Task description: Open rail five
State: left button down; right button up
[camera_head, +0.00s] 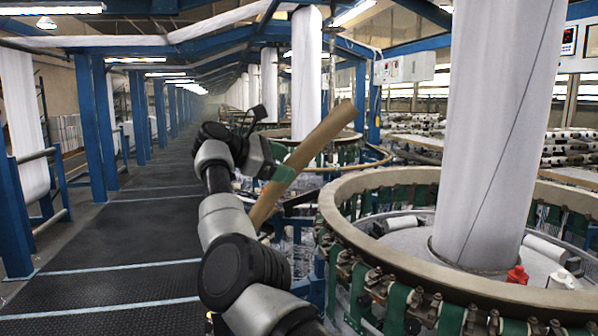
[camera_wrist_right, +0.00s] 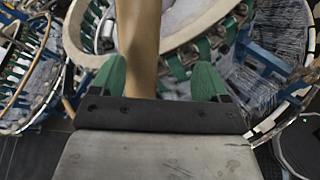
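A long tan rail piece (camera_head: 322,135) stands tilted in the head view, its upper end leaning right. My right gripper (camera_head: 285,173), with green fingers, is at its middle. In the right wrist view the rail (camera_wrist_right: 139,45) runs up between the spread fingers of the right gripper (camera_wrist_right: 158,75). It lies close to the left finger, with a gap to the right one, so the gripper looks open around it. The near circular loom (camera_head: 400,262) has a beige ring rail. Whether the tilted piece joins a loom is hidden. I see no rail numbers. My left gripper is not in view.
A thick white fabric column (camera_head: 492,130) rises from the near loom, with a red item (camera_head: 517,275) at its foot. Another loom (camera_head: 318,134) stands behind my arm. The dark aisle floor (camera_head: 130,245) at left is clear, bordered by blue posts (camera_head: 103,120).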

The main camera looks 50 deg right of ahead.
jog(key=v, duration=0.5)
jog(key=shift+p, duration=0.35)
